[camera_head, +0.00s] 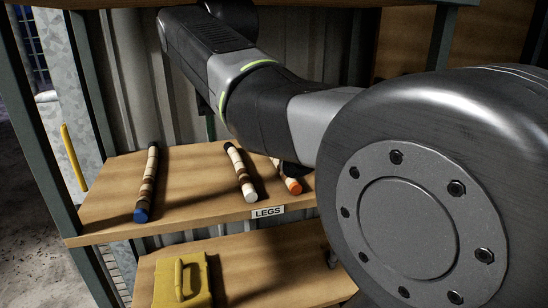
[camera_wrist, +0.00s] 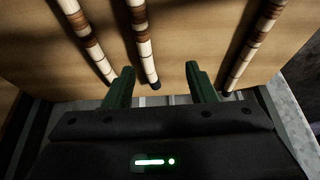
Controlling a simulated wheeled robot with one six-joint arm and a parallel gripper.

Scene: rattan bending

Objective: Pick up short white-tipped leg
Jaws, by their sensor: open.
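The short white-tipped leg (camera_head: 240,172) lies on the upper shelf, banded cream and brown, with its white end toward the front edge and a black end at the back. My gripper (camera_wrist: 160,67) is open and empty in the wrist view, with two dark green fingers. A banded leg (camera_wrist: 143,42) has its black end in the gap between the fingers, closer to the left finger; by the spacing it looks like the white-tipped one. Its coloured tip is out of that view. I cannot tell the height of the fingers above it. My arm covers the gripper in the head view.
A blue-tipped leg (camera_head: 147,183) lies to the left and an orange-tipped leg (camera_head: 289,179) close on the right, partly behind my arm. The shelf (camera_head: 195,190) carries a LEGS label (camera_head: 267,212). A yellow case (camera_head: 182,281) sits below. Green posts flank the rack.

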